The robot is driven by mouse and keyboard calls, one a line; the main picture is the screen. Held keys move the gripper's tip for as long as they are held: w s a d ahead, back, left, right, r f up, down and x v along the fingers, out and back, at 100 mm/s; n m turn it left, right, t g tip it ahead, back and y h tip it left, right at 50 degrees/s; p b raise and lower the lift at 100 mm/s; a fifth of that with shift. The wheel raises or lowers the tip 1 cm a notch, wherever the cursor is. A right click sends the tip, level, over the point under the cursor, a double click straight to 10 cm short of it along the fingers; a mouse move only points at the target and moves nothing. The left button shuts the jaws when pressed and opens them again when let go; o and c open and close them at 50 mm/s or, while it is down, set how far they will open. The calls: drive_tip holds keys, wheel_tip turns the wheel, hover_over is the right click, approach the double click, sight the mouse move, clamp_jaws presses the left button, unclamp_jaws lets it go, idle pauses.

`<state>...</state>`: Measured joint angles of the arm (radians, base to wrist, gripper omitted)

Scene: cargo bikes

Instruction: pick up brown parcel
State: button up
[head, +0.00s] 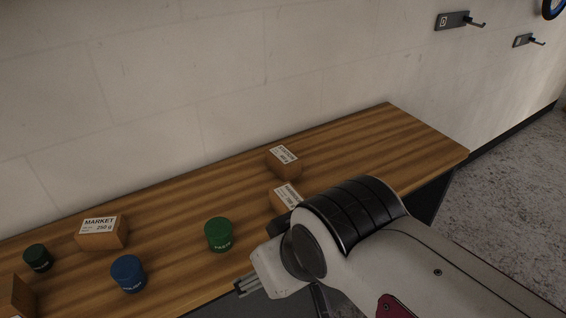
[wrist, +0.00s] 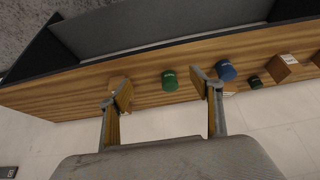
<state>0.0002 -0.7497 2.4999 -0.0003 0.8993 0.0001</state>
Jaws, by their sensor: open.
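Several brown box parcels with white labels lie on the wooden bench. In the head view, one parcel (head: 284,160) is at the back and another (head: 284,196) is in front of it, partly hidden by my arm. A parcel labelled MARKET 250 g (head: 102,233) is at left, and one (head: 18,297) is cut by the left edge. Which one the task means cannot be told. In the wrist view my gripper (wrist: 161,86) is open and empty above the bench. A parcel (wrist: 117,84) is partly hidden behind its left finger; another (wrist: 282,69) is far right.
A green tin (head: 219,235), a blue tin (head: 128,274) and a small dark green tin (head: 38,257) stand among the parcels. The green tin shows between my fingers in the wrist view (wrist: 170,81). A wall borders the bench's back. The bench's right end (head: 400,140) is clear.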

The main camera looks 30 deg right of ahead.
drive_tip(key=w+d+r+m+t+h, duration=0.1)
drive_tip(key=w+d+r+t+h, duration=0.15)
drive_tip(key=w+d, duration=0.85)
drive_tip(key=n+t, duration=0.1)
drive_tip(key=t, duration=0.2)
hover_over(286, 157)
drive_tip(key=s+a, duration=0.3)
drive_tip(key=s, duration=0.5)
wheel_tip(286, 157, down, 7)
drive_tip(key=d+f, duration=0.1)
drive_tip(key=f, duration=0.1)
drive_tip(key=w+d+f+t+y, duration=0.1)
drive_tip(key=f, duration=0.2)
drive_tip(key=w+d+f+t+y, duration=0.1)
drive_tip(key=f, duration=0.1)
drive_tip(key=shift+w+f+n+y, duration=0.15)
drive_tip(key=shift+w+n+y, duration=0.05)
drive_tip(key=shift+n+y, duration=0.1)
drive_tip(key=shift+d+f+t+y, duration=0.15)
drive_tip(key=shift+f+t+y, duration=0.15)
drive_tip(key=shift+f, duration=0.3)
drive_tip(key=shift+x, duration=1.25)
drive_tip(key=shift+x, duration=2.6)
